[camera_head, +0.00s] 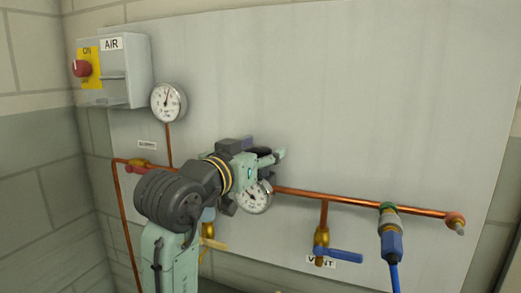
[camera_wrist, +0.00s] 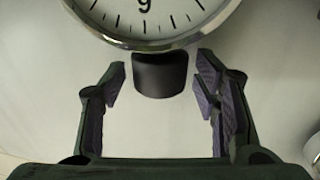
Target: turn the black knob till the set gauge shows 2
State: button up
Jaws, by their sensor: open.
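In the head view my gripper (camera_head: 273,157) is at the panel, just above the set gauge (camera_head: 255,198); the knob is hard to tell from my gripper there. The set gauge (camera_wrist: 150,25) fills the top of the wrist view, inverted and cut off, with no needle visible. Its needle seems to point up-left in the head view, but the reading is too small to tell.
A supply gauge (camera_head: 168,101) is up-left of my arm. An AIR box (camera_head: 125,75) with a red switch (camera_head: 81,68) is at far left. A copper pipe (camera_head: 345,200) runs right to a blue vent handle (camera_head: 345,256) and a blue hose coupling (camera_head: 391,240). The upper panel is bare.

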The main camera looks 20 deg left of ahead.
jog(key=c, duration=1.2)
jog(key=shift+d+n+y, duration=0.2)
jog(key=shift+n+y, duration=1.1)
jog(key=shift+y, duration=0.9)
jog(key=shift+a+n+y+b, duration=0.1)
jog(key=shift+n+y+b, duration=0.2)
jog(key=shift+n+y, duration=1)
jog(key=shift+m, duration=0.3)
jog(key=o, duration=1.2)
jog(key=v, duration=1.2)
